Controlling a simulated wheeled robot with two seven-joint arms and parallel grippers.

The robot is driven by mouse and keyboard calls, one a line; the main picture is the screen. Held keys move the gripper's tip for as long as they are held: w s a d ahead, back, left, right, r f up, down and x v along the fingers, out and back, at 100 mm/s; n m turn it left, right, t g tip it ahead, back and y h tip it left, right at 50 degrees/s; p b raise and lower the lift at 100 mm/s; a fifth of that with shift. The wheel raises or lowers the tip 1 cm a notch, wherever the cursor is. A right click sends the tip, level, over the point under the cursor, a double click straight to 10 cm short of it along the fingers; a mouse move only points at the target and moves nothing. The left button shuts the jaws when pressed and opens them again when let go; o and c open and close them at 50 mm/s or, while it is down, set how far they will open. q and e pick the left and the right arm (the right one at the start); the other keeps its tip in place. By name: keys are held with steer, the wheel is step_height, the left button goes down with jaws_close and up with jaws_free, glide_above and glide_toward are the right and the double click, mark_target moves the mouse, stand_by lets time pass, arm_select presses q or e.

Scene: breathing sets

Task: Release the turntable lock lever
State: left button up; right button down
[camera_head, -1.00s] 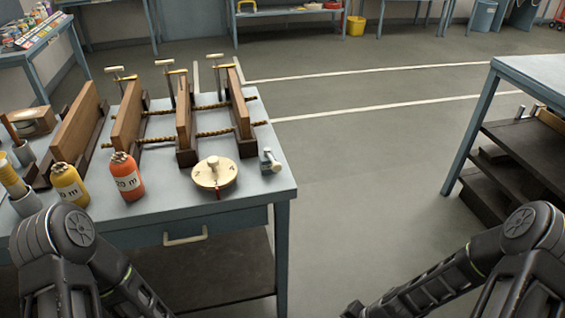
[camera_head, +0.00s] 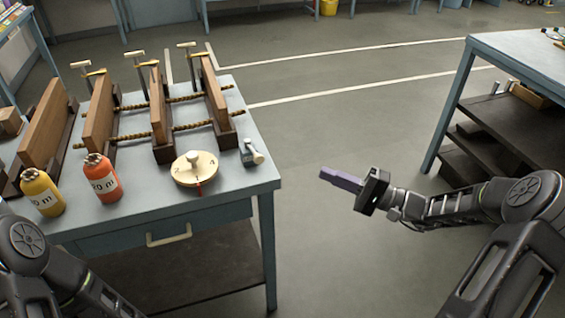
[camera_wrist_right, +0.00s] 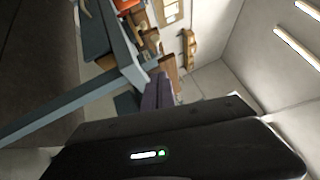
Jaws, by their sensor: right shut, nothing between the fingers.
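The turntable (camera_head: 194,168) is a round cream disc with numbers on its face, a central knob and a red mark at its front edge. It sits near the front right corner of the blue table. The lock lever (camera_head: 252,154), a small grey metal piece with a light end, stands just right of the disc. My right gripper (camera_head: 340,180) is shut and empty, in the air over the floor, right of the table and apart from it. Its purple fingers also show in the right wrist view (camera_wrist_right: 158,92). My left arm shows at the lower left, but its gripper is out of view.
A yellow bottle (camera_head: 42,193) and an orange bottle (camera_head: 102,178) stand left of the disc. Upright wooden boards on threaded rods (camera_head: 160,112) fill the table behind. Another table (camera_head: 510,62) with shelves stands at the right. Open floor lies between the tables.

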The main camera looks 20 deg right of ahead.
mark_target(253, 150)
steer(key=shift+a, duration=0.1)
